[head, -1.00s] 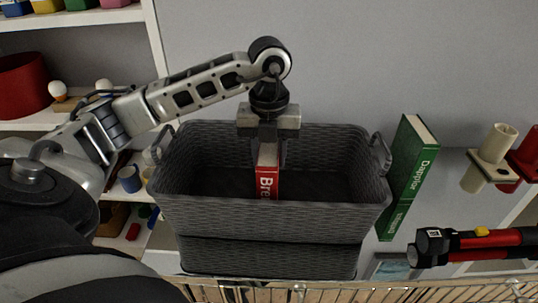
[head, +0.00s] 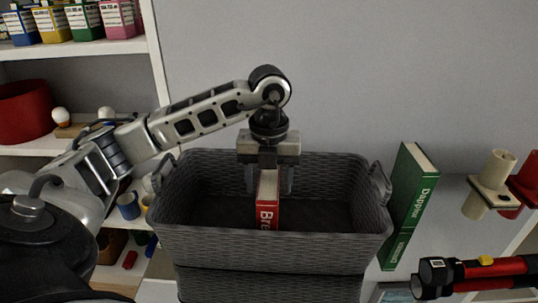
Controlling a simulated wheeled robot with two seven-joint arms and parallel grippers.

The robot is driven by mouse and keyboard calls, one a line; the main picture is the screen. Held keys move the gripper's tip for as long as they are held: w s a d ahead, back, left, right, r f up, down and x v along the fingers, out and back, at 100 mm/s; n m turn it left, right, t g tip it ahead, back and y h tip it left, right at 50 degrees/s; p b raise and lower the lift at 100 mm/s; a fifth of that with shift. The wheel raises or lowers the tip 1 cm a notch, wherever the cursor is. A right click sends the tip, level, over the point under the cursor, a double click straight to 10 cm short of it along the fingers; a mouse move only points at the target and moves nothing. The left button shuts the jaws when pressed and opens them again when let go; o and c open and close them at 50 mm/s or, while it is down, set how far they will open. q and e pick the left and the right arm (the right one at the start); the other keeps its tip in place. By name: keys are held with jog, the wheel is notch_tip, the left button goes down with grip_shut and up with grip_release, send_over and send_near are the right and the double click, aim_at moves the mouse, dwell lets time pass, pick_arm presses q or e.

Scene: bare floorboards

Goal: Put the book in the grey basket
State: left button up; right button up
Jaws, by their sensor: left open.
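The grey basket (head: 275,250) is a woven open-topped bin in the middle of the head view. A red book (head: 267,203) with white lettering on its spine stands upright inside it. My left gripper (head: 268,182) reaches down into the basket from above, its fingers open on either side of the book's top with visible gaps. The book's lower end and the basket floor beneath it are partly hidden by the front wall. My right gripper is not in view.
A green book (head: 407,205) leans to the right of the basket. A red and black flashlight (head: 475,275) and a beige cup-like holder (head: 490,185) are further right. A white shelf (head: 95,50) with cartons, a red pot (head: 25,110) and mugs stands at the left.

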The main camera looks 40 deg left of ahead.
pick_arm(q)
notch_tip(320, 180, up, 10)
jog(key=shift+r+p, duration=0.1)
jog(key=shift+p, duration=0.95)
jog(key=shift+r, duration=0.2)
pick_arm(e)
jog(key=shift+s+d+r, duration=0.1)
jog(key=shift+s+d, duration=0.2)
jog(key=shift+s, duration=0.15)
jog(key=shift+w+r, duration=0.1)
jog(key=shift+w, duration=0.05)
